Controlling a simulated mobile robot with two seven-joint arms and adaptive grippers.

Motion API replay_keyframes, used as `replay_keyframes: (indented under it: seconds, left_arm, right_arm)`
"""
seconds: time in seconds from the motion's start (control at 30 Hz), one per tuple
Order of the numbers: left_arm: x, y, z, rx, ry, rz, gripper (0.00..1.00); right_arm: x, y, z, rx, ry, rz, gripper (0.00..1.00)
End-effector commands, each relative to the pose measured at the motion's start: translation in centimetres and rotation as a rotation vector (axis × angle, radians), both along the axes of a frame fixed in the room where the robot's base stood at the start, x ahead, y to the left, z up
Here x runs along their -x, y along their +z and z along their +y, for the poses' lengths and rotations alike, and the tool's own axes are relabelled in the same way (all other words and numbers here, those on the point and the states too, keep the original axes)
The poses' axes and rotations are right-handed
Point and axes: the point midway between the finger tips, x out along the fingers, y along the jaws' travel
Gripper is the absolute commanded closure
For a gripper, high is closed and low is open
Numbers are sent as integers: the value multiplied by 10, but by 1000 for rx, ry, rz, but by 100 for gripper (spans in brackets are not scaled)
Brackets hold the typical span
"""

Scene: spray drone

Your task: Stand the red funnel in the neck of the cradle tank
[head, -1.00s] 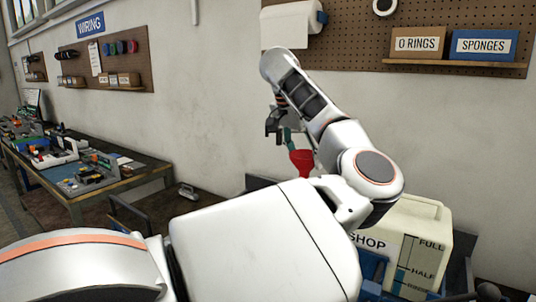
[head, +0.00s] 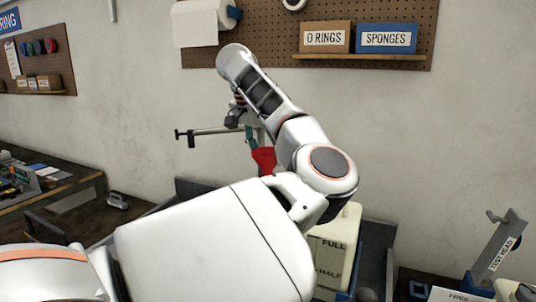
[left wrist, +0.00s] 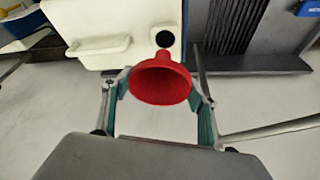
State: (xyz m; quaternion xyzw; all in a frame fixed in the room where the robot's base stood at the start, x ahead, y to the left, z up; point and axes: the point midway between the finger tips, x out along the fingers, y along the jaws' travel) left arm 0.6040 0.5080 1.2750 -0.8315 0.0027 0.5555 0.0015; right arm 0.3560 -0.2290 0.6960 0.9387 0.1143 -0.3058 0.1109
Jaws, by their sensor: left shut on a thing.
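My left gripper (head: 250,130) is shut on the red funnel (head: 264,158), held up in the air beyond my forearm. In the left wrist view the funnel (left wrist: 160,82) sits between the teal finger pads (left wrist: 160,90), wide mouth toward the camera and narrowing toward a dark round hole (left wrist: 165,39) in a cream body. The funnel looks apart from the hole. A cream tank (head: 335,240) with FULL and HALF marks is partly hidden behind my arm. I cannot tell whether the hole belongs to this tank. My right gripper is not in view.
A grey metal bar (head: 210,131) extends left beside the left gripper. A workbench (head: 50,200) is at left, and a TEST HEAD stand (head: 497,245) at right. A pegboard (head: 400,25) holds O RINGS and SPONGES boxes. The wall area right of my arm is clear.

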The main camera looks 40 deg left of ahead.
Motion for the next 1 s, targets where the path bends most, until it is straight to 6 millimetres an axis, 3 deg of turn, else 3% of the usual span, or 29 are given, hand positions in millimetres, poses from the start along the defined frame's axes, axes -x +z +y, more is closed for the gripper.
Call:
replay_keyframes:
  seconds: [0.47,1.0]
  left_arm:
    - [0,-25,0,0,0,1,63]
    - [0,-57,0,-1,0,1,63]
  right_arm:
    - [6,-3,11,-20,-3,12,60]
    - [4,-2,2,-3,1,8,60]
